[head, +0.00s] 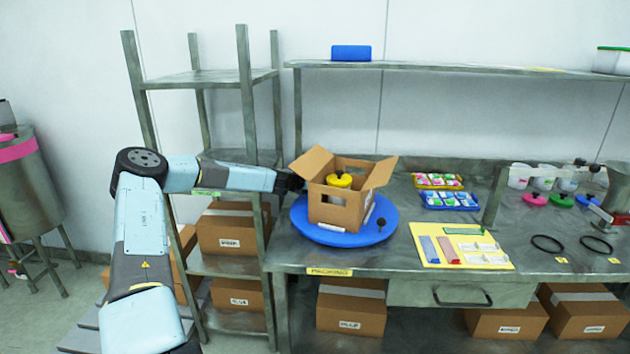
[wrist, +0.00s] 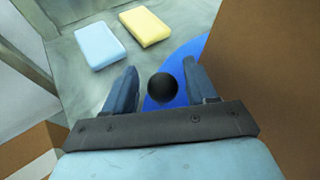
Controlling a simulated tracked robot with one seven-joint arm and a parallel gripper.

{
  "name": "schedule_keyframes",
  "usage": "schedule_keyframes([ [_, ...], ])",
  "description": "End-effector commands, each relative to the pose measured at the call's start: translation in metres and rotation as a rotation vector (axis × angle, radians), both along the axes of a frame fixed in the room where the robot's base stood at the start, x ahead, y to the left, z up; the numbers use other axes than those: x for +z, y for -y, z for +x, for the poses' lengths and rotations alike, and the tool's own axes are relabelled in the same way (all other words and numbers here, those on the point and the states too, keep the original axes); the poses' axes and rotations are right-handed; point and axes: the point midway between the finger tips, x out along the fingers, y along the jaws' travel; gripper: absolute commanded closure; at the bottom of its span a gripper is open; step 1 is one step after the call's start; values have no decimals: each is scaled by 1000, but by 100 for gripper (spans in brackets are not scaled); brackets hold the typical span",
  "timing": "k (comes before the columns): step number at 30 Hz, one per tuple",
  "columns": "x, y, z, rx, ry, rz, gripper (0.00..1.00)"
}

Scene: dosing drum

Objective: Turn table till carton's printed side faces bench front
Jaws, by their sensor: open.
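The blue turntable (head: 380,237) sits on the steel bench, left of centre, and its blue surface also shows in the wrist view (wrist: 190,50). The open-topped brown carton (head: 335,213) stands on it with flaps spread and cut-out openings. A yellow-topped item (head: 339,180) shows inside. I cannot make out clear print on its visible faces. A black ball knob (head: 381,222) stands at the turntable's right edge. My gripper (head: 297,183) is at the turntable's left side, beside the carton. In the wrist view my open gripper (wrist: 162,88) has another black knob (wrist: 162,87) between its fingers, with gaps on both sides.
The carton wall (wrist: 265,80) is close on the right of the wrist view. Blue (wrist: 100,46) and yellow (wrist: 145,26) blocks lie beyond the fingers. A yellow board (head: 460,258) lies right of the turntable. A steel rack (head: 205,78) stands left of the bench.

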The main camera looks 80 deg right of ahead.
Motion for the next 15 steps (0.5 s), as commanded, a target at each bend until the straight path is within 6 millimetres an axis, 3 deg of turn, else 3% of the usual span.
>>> schedule_keyframes([
  [5,7,-14,10,0,0,-1,44],
  [15,30,-62,44,3,1,-1,44],
])
